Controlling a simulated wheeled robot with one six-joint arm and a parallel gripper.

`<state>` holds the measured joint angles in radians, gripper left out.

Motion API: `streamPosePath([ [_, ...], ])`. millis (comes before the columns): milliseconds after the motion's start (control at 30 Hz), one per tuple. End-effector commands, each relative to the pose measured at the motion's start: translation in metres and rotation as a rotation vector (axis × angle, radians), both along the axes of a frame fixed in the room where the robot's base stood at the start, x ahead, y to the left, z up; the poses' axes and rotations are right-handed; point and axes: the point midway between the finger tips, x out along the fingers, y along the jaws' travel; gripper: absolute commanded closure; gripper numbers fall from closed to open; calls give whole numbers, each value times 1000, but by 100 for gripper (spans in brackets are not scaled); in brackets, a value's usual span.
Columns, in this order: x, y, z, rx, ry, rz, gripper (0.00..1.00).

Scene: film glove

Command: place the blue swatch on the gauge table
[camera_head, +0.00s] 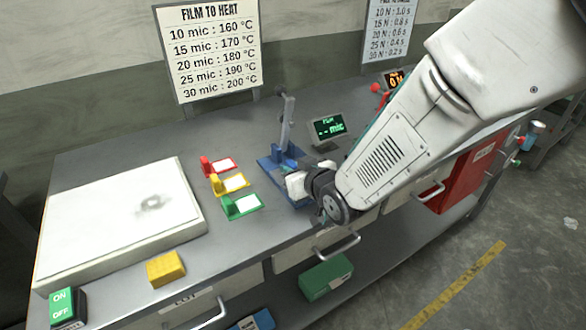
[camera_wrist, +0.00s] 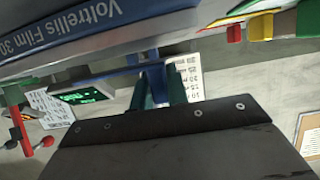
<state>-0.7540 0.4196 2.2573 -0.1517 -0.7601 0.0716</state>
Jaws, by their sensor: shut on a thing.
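My gripper (camera_head: 312,184) is shut on the blue swatch, low over the front of the bench beside the gauge. The swatch's pale film (camera_head: 295,185) shows left of the gripper; the rest is largely hidden. In the wrist view, blue (camera_wrist: 153,67) shows at the dark fingers (camera_wrist: 160,88). The gauge, with its blue base (camera_head: 272,168) and upright grey arm, stands just behind and left of the gripper. Lettered blue (camera_wrist: 60,40) fills the upper left of the wrist view. I cannot tell whether the swatch touches the gauge table.
Red (camera_head: 222,165), yellow (camera_head: 230,183) and green (camera_head: 243,205) swatches lie left of the gauge. A small display (camera_head: 328,127) stands behind it. A white plate (camera_head: 120,220), a yellow block (camera_head: 165,269) and an ON/OFF switch (camera_head: 65,307) are at the left.

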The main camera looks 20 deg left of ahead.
Motion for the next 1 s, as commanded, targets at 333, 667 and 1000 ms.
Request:
streamPosePath([
  [333,1,-1,-9,-2,2,-2,100],
  [667,0,-1,-15,-5,4,-1,62],
  [1000,-1,-2,-14,-9,8,-1,62],
])
